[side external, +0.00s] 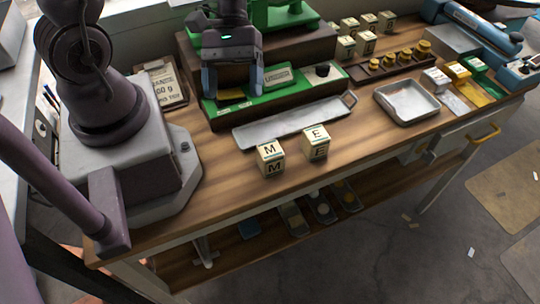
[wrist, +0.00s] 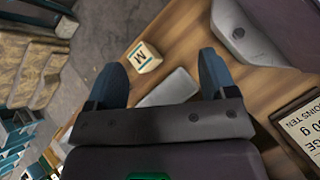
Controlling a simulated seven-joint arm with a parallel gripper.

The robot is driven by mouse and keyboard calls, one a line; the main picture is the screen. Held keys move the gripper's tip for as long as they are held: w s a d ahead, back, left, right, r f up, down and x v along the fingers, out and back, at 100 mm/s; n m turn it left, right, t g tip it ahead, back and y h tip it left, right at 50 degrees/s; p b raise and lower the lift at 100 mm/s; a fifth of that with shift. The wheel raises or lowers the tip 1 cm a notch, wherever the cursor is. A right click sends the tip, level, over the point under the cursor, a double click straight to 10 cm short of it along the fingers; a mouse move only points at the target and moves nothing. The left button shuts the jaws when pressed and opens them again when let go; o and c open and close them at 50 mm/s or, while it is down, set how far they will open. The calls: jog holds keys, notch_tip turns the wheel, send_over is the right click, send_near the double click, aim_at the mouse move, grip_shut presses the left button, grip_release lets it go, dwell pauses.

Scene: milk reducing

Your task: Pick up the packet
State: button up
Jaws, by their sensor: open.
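No single thing is clearly marked as the packet. Small flat packets lie at the right of the bench: a whitish one (side external: 455,104), a yellow one (side external: 471,94) and a green one (side external: 493,86), in front of small coloured blocks. My gripper (side external: 232,84) is open and empty above the green-topped unit, well to the left of them. In the wrist view my gripper (wrist: 160,62) shows two blue fingers spread apart with nothing between them. Two cream cubes, one marked M (side external: 271,159) and one marked E (side external: 316,142), stand near the front edge; the M cube also shows in the wrist view (wrist: 144,57).
A long metal tray (side external: 290,124) lies behind the cubes. A square metal tray (side external: 407,102) stands right of it. A dark rack with yellow-topped pieces (side external: 390,64) and several cream cubes (side external: 366,42) are behind. The front left of the wooden bench (side external: 235,185) is clear.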

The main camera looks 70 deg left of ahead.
aim_at(271, 151)
jog(key=w+d+f+n+t+h, duration=0.1)
jog(key=f+n, duration=0.1)
jog(key=f, duration=0.1)
jog(key=w+d+f+n+t+h, duration=0.1)
jog(key=f+n+h, duration=0.1)
jog(key=f, duration=0.1)
jog(key=w+d+f+n+t+h, duration=0.1)
jog(key=w+f+n+h, duration=0.1)
jog(key=f+n, duration=0.1)
jog(key=shift+d+f, duration=0.1)
jog(key=shift+f, duration=0.5)
jog(key=x, duration=0.5)
jog(key=c, duration=1.3)
jog(key=shift+o, duration=0.2)
jog(key=shift+w, duration=0.1)
jog(key=shift+r, duration=0.1)
